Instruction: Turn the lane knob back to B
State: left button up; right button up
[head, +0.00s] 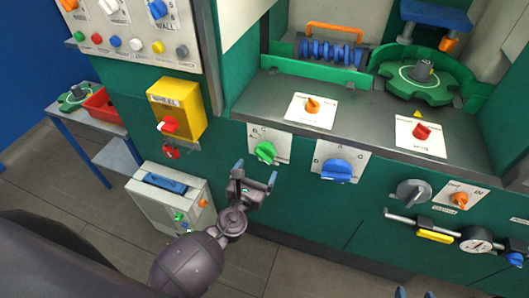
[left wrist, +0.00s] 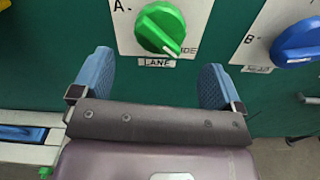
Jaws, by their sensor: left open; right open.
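The lane knob is green (head: 265,152) on a white plate in the green machine front. It also shows in the left wrist view (left wrist: 160,28), above a label reading LANE. An "A" is at the plate's upper left, and a word partly covered by the knob is at its right. The knob's narrow end points to the lower right there.
A blue knob (head: 337,171) on its own plate is right of the lane knob. A yellow box (head: 178,105) with a red knob is to the left. A grey case (head: 168,200) stands below.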

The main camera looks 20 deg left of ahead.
aim_at(265, 154)
pick_arm(q)
jog(key=w, duration=0.6)
jog(key=shift+w+d, duration=0.1)
jog(key=shift+w, duration=0.55)
jog(key=c, duration=0.8)
jog(key=shift+c, duration=0.6)
